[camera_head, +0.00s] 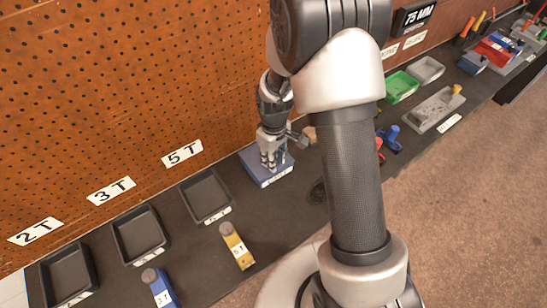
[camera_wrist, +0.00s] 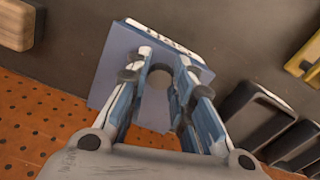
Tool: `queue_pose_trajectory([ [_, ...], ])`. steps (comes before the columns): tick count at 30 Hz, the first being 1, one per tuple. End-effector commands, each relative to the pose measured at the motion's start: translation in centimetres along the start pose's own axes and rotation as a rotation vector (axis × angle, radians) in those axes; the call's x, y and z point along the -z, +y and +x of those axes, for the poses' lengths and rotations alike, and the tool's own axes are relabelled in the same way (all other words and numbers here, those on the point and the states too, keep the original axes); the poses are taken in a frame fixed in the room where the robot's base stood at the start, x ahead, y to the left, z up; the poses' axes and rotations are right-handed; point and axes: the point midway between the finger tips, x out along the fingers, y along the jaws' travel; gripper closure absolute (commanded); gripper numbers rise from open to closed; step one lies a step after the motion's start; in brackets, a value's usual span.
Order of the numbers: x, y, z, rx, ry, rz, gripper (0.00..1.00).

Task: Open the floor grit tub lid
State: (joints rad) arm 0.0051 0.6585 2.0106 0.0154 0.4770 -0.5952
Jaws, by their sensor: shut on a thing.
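The blue-grey tub (camera_head: 270,182) stands on the dark bench, beside the pegboard, with a white label on its front edge. In the wrist view its flat lid (camera_wrist: 118,62) fills the space below my gripper (camera_wrist: 162,68), with the label at the far edge. My gripper (camera_head: 270,160) points down over the tub in the head view. Its fingers are shut on a round grey knob (camera_wrist: 159,76) on the lid. The lid appears to lie flat on the tub; whether there is any gap under it cannot be told.
Dark trays (camera_head: 206,196) stand in a row left of the tub, with yellow (camera_head: 236,246) and blue (camera_head: 160,288) tagged pieces in front. My arm hides part of the bench to the right. A green tray (camera_head: 401,87) stands beyond it.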

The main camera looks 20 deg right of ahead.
Motion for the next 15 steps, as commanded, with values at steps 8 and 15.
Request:
queue_pose_trajectory([
  [8,-0.02,0.0,0.0,0.0,-0.001,0.0,1.0],
  [15,-0.04,-0.01,0.0,0.0,-0.001,0.0,1.0],
])
